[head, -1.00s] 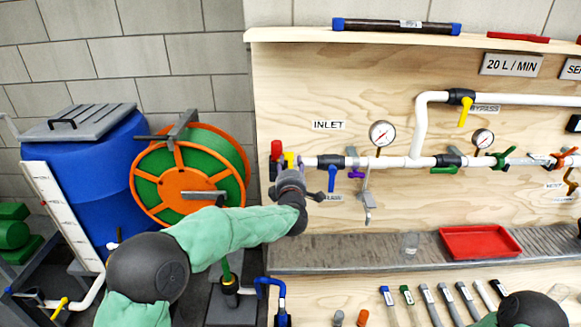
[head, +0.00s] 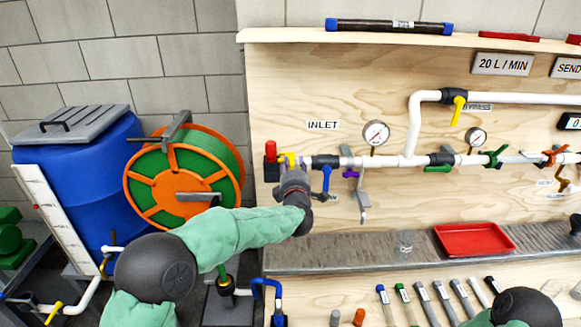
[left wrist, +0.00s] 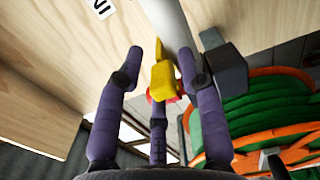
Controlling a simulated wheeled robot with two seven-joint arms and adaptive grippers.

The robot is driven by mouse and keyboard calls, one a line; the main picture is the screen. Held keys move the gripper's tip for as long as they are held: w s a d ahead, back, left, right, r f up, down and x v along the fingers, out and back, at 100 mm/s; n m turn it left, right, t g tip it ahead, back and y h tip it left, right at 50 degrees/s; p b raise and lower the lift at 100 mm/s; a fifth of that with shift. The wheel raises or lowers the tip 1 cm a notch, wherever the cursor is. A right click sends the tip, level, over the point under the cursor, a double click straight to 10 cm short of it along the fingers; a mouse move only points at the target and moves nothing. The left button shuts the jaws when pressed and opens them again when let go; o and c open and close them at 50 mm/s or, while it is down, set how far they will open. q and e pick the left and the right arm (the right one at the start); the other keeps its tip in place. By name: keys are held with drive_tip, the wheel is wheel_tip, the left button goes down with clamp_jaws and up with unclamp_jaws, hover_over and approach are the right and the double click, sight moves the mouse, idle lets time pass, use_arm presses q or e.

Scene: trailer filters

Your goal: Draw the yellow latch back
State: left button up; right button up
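The yellow latch (head: 289,159) is on the inlet end of the white pipe, beside a red part (head: 271,150), in the head view. In the left wrist view the latch (left wrist: 162,78) shows large, next to a dark grey block (left wrist: 226,72) at the pipe end. My left gripper (head: 291,176) is just below the latch in the head view. In the left wrist view its purple fingers (left wrist: 161,62) are spread, with the latch between the upper two. I see no finger clearly shut on it; contact cannot be told.
A blue-handled valve (head: 326,180) and a purple handle (head: 350,174) hang close to the right of my left gripper. The orange and green hose reel (head: 160,183) stands to the left. A metal ledge (head: 340,254) runs below, with a red tray (head: 474,240) on it.

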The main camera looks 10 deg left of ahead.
idle(0.3)
use_arm(q)
drive_tip(key=v, duration=1.2)
drive_tip(key=s+d+f+m+g+h, duration=0.1)
drive_tip(key=s+f+m+g+h, duration=0.2)
drive_tip(key=f, duration=0.8)
drive_tip(key=s+d+f+m+g+h+p, duration=0.15)
drive_tip(key=f+m, duration=0.35)
drive_tip(key=f, duration=0.6)
drive_tip(key=s+f+m+g+h, duration=0.1)
drive_tip(key=s+f+m+g, duration=0.25)
drive_tip(key=f, duration=0.75)
drive_tip(key=s+d+f+m+g+h, duration=0.1)
drive_tip(key=s+f+m+g, duration=0.2)
drive_tip(key=s+f, duration=0.5)
drive_tip(key=s+d+f+m+g+h, duration=0.1)
drive_tip(key=s+f+m+g, duration=0.3)
drive_tip(key=s, duration=1.3)
wheel_tip(320, 180, down, 4)
drive_tip(key=shift+d+f+g+h, duration=0.15)
drive_tip(key=shift+d+g+h, duration=0.25)
drive_tip(key=shift+g+h, duration=0.5)
